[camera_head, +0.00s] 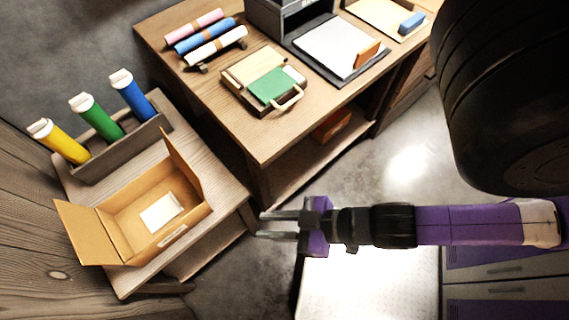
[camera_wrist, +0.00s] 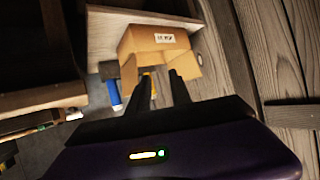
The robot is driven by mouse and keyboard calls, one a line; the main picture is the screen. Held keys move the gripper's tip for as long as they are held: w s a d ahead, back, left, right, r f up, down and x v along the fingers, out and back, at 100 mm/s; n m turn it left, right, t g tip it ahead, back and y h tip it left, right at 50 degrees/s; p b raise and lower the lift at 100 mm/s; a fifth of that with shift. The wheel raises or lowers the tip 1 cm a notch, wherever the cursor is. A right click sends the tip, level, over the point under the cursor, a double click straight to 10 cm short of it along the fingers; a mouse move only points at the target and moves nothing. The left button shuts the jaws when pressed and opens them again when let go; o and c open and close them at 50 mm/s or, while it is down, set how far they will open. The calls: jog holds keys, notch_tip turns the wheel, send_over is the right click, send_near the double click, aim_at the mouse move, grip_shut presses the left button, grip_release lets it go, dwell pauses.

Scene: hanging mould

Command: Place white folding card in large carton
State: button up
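The large carton (camera_head: 96,240) is an open brown cardboard box with raised flaps on the lower left table. It also shows in the wrist view (camera_wrist: 150,40), ahead of my fingers, with a printed label on its side. A flat white card (camera_head: 160,211) lies inside on the carton's floor; it looks like the white folding card, but its fold cannot be made out. My gripper (camera_head: 268,225) is to the right of the carton, past the table's edge. Its two fingers are apart with nothing visible between them, as in the wrist view (camera_wrist: 160,92).
A grey rack (camera_head: 125,150) with yellow, green and blue tubes stands behind the carton. A wooden desk (camera_head: 225,120) holds rolled tubes, a green-covered box (camera_head: 270,87) and a dark tray with white sheets (camera_head: 338,47). Floor shows between desk, table and my arm.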

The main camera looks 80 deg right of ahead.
notch_tip(320, 180, up, 10)
jog(key=s+d+t+h, duration=0.1)
jog(key=s+d+t, duration=0.1)
jog(key=shift+s+d+r, duration=0.2)
jog(key=shift+s+r, duration=0.05)
jog(key=shift+s, duration=0.05)
dwell(0.8)
